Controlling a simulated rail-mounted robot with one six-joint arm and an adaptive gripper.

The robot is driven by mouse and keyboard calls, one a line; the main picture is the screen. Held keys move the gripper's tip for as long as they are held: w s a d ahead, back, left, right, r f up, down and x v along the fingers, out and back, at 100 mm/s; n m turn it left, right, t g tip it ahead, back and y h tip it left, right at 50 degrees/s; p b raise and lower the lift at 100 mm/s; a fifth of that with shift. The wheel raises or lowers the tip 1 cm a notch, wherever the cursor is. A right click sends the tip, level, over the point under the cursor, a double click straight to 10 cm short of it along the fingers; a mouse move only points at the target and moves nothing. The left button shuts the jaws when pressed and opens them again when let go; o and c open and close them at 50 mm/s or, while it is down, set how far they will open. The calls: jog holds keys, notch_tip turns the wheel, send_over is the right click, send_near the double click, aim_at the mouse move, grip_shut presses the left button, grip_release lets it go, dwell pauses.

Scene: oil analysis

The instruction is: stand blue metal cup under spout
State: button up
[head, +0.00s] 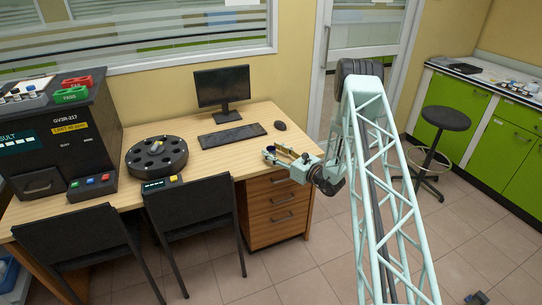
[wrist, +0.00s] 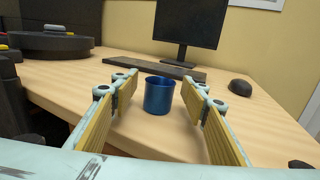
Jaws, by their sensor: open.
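The blue metal cup (wrist: 159,95) stands upright on the wooden desk in the wrist view, its open rim up. My gripper (wrist: 158,88) is open, with one yellow-padded finger to each side of the cup. Gaps show between the cup and both fingers, and the cup is at or just beyond the fingertips. In the head view my gripper (head: 284,153) is low over the desk's right end; I cannot clearly make out the cup there. I cannot pick out a spout in either view.
On the desk (head: 222,153) are a black round carousel (head: 157,158), a monitor (head: 222,87), a keyboard (head: 232,136) and a mouse (head: 280,125). A large black analyser (head: 60,140) is at the left. Two black chairs (head: 190,205) stand along the front edge.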

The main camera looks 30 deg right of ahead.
jog(key=shift+w+a, duration=0.2)
jog(key=shift+w, duration=0.4)
jog(key=c, duration=1)
jog(key=shift+r, duration=0.15)
jog(key=shift+r, duration=0.8)
notch_tip(320, 180, up, 2)
jog(key=shift+p, duration=0.6)
jog(key=v, duration=0.5)
jog(key=r+p+v, duration=0.1)
jog(key=v, duration=0.4)
jog(key=p+v, duration=0.1)
jog(key=v, duration=0.5)
jog(key=shift+s+a+r, duration=0.15)
jog(key=shift+a, duration=0.1)
